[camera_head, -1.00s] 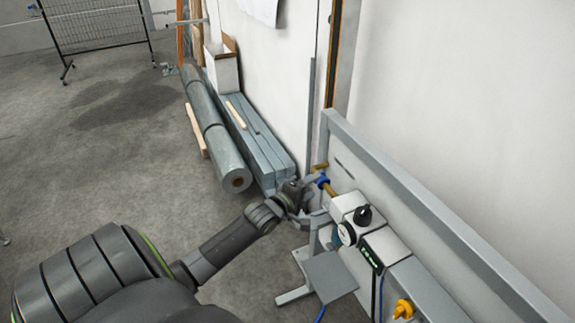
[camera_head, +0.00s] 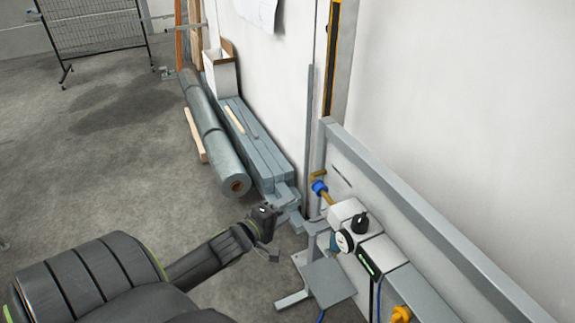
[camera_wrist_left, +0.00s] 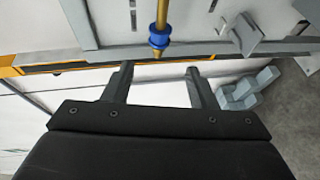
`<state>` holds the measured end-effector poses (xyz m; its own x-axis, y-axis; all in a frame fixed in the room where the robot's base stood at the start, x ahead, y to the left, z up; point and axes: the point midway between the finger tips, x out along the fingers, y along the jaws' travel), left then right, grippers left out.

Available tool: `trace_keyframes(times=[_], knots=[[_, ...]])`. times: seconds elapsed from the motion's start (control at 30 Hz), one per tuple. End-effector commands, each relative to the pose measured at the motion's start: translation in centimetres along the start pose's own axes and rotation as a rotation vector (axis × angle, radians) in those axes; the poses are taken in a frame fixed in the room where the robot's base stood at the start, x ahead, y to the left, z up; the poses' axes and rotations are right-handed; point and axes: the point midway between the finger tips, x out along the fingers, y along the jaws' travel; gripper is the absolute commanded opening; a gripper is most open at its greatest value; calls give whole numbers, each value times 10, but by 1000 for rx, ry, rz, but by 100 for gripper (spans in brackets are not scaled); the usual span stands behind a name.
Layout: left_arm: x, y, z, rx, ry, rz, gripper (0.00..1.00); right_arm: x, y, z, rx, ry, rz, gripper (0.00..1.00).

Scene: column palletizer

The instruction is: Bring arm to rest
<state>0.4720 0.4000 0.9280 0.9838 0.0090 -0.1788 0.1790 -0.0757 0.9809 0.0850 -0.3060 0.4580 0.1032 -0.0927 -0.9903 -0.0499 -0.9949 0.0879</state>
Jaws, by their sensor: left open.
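My left arm comes in from the lower left in the head view. Its gripper (camera_head: 275,236) is near the metal frame, to the left of the valve assembly and apart from it. In the left wrist view the two fingers of the left gripper (camera_wrist_left: 157,78) stand apart with nothing between them. A brass pipe with a blue collar (camera_wrist_left: 159,38) lies just beyond the fingertips. The blue collar also shows in the head view (camera_head: 319,187). My right gripper is in neither view.
The frame (camera_head: 420,215) carries a grey box with a black knob (camera_head: 360,223), a gauge (camera_head: 345,241) and a yellow fitting (camera_head: 401,314). A rolled grey tube (camera_head: 215,143) and grey beams (camera_head: 262,160) lie along the wall.

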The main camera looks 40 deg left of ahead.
Motion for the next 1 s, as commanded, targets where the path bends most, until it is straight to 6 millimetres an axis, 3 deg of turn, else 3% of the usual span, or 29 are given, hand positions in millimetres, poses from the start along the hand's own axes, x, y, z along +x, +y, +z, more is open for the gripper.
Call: trace_keyframes(times=[0.3,0.37,0.43,0.57,0.73,0.87,1.0], knots=[[0,-3,-1,5,3,-6,52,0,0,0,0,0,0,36],[1,-12,-3,25,13,-23,52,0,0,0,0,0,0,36],[2,-34,-9,73,32,-64,52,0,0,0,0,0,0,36],[-2,-103,-21,234,69,-203,52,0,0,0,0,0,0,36],[-26,-212,-26,491,48,-438,52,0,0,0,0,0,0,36],[-59,-291,-16,678,-35,-616,52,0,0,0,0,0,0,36],[-108,-370,7,866,-190,-790,52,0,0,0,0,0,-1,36]])
